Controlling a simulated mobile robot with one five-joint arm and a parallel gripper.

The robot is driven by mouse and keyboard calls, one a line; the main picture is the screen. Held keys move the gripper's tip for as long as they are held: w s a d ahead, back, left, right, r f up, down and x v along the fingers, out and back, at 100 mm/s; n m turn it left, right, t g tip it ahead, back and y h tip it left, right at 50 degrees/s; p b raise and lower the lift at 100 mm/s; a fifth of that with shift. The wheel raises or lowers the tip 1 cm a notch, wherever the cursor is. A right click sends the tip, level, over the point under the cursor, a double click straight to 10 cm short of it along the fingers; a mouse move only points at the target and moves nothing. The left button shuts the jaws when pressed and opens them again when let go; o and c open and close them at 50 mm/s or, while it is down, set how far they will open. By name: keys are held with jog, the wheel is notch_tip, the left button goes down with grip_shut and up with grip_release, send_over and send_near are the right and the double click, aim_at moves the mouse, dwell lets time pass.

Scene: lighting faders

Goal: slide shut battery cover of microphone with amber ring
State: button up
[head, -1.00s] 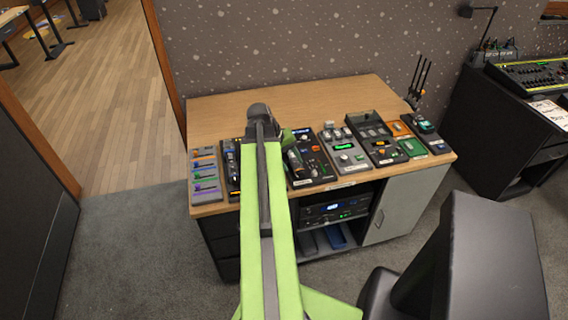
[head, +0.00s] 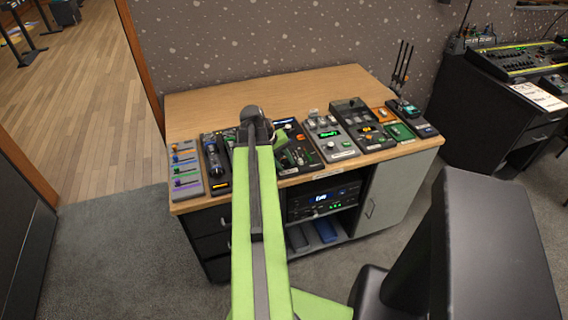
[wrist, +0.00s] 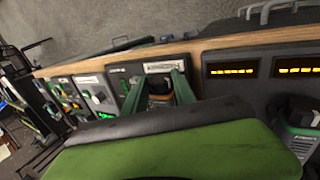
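My gripper (wrist: 157,85) shows its two green fingers apart in the wrist view, above a panel at the desk's front edge. A small dark piece with an orange-brown part (wrist: 158,86) shows between or behind them; I cannot tell whether they touch it. In the head view my arm hides most of the gripper and part of the panel row. A dark microphone-like body (head: 212,155) lies on the second panel from the left, with an amber light at its near end. A dark and green body (wrist: 300,115) shows at the right of the wrist view. I cannot make out a battery cover.
The wooden desk (head: 270,92) has clear room behind the panels. A fader panel (head: 186,170) is at the left end. Several control panels (head: 325,138) stand to the right. Amber displays (wrist: 230,70) show in the wrist view. Thin black rods (head: 402,65) stand at the back right.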

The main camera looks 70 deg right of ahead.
grip_shut()
jog(key=shift+d, duration=0.1)
jog(key=shift+w+d, duration=0.9)
jog(key=shift+d, duration=0.2)
jog(key=shift+w+d, duration=0.9)
jog(key=shift+d, duration=0.15)
jog(key=o, duration=1)
grip_release()
jog(key=p+v, duration=1.5)
jog(key=v, duration=0.2)
jog(key=shift+r+p, duration=0.2)
jog(key=shift+p, duration=0.2)
